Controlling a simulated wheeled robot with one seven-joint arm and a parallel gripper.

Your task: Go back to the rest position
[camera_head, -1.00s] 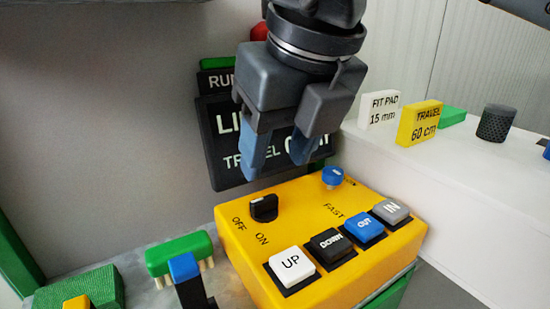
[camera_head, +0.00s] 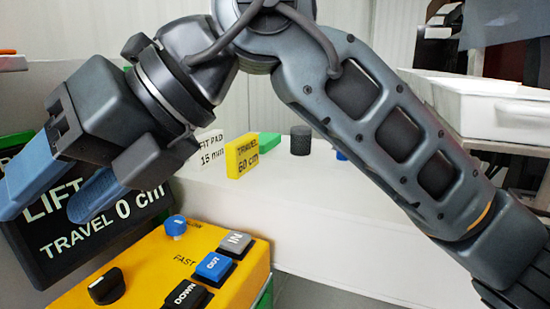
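My gripper (camera_head: 62,198) is at the left of the head view, with its two blue fingers spread apart and nothing between them. It hangs in front of the black display (camera_head: 122,236), which reads "LIFT" and "TRAVEL 0 cm", and hides part of it. The yellow control box (camera_head: 150,267) is below and to the right of the fingers, apart from them. It carries a black knob (camera_head: 106,287), a small blue knob (camera_head: 175,226) and the DOWN, OUT and IN buttons.
On the white ledge (camera_head: 300,185) behind stand a white "FIT PAD 15 mm" block (camera_head: 210,147), a yellow "TRAVEL 60 cm" block (camera_head: 242,157), a green block (camera_head: 268,141) and a dark cylinder (camera_head: 300,140). A white tray (camera_head: 490,110) is at right.

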